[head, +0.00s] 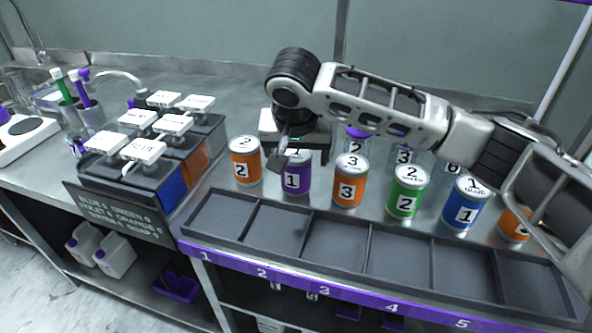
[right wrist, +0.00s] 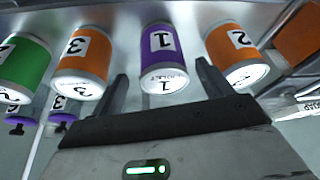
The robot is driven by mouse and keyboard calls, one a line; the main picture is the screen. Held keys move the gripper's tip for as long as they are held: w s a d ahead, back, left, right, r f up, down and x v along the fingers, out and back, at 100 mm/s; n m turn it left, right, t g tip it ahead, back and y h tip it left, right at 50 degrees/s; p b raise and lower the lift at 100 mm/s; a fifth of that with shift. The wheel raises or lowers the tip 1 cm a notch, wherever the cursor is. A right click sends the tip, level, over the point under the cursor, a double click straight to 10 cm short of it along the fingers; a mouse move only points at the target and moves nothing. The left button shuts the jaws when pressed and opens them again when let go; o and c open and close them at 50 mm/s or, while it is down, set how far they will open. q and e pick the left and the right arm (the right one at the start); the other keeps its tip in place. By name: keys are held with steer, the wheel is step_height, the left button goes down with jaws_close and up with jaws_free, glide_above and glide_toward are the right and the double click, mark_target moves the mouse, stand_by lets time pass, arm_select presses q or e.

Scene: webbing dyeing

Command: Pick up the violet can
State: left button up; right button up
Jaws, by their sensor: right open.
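The violet can (head: 297,178), labelled 1, stands upright on the steel counter between two orange cans. My right gripper (head: 283,155) is at its top, partly hiding its lid in the head view. In the right wrist view the violet can (right wrist: 162,52) lies ahead between the two spread fingers of the right gripper (right wrist: 163,72). The fingers are open and hold nothing; I cannot tell whether they touch the can. My left gripper is in neither view.
Orange can 2 (head: 245,161) and orange can 3 (head: 349,181) flank it closely. An empty divided tray (head: 335,243) lies in front. Lidded dye tanks (head: 150,165) stand left.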

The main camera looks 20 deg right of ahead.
steer(key=shift+w+x, duration=0.15)
steer(key=shift+x, duration=1.25)
steer(key=shift+w+x, duration=0.15)
steer(key=shift+x, duration=1.25)
steer(key=shift+r, duration=0.15)
steer(key=c, duration=1.1)
steer(key=shift+c, duration=1)
steer(key=shift+a+r, duration=0.1)
steer(key=shift+r, duration=0.05)
